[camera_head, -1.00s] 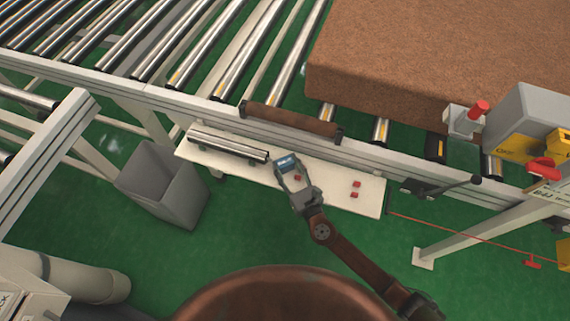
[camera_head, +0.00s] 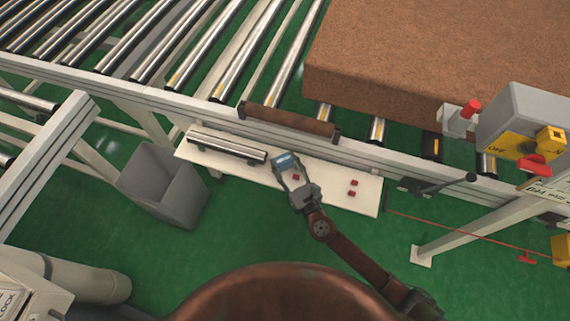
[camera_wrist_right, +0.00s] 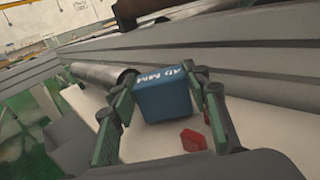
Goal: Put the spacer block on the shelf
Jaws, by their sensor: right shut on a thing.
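The spacer block is blue with white lettering and shows in the right wrist view (camera_wrist_right: 163,97); it also shows small in the head view (camera_head: 284,161). My right gripper (camera_head: 288,166) is shut on it, with one finger on each side of the block in the wrist view (camera_wrist_right: 158,98). The block is over the white shelf (camera_head: 330,185) beside the conveyor frame; I cannot tell whether it touches the shelf. My left gripper is not in view.
A metal roller (camera_head: 228,146) lies on the shelf's left part. Small red pieces (camera_head: 352,188) lie on its right part. A grey bin (camera_head: 163,188) stands to the left. A brown mattress (camera_head: 440,50) lies on the rollers behind. A lever (camera_head: 440,184) sticks out at right.

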